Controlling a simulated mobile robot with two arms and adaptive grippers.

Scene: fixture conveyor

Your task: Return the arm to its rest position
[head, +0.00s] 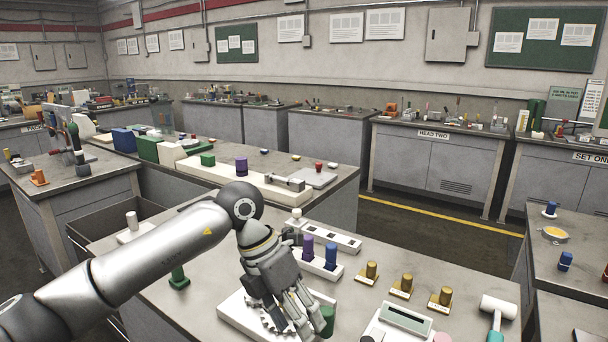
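My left arm (150,255) reaches in from the lower left over the near table. Its gripper (296,322) points down, low over a white plate (238,317) with a grey gear-like disc (268,326). A green cylinder (327,320) stands right beside the fingers; I cannot tell whether they touch it. The fingers overlap in this view, so their opening is unclear. My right gripper is not in view.
Near the gripper stand a white block with purple (308,246) and blue (330,256) pegs, several brass cylinders (407,284), a grey device (404,318) and a white-headed hammer (498,308). A green peg (178,275) stands below the forearm. A conveyor-like bench (335,196) lies behind.

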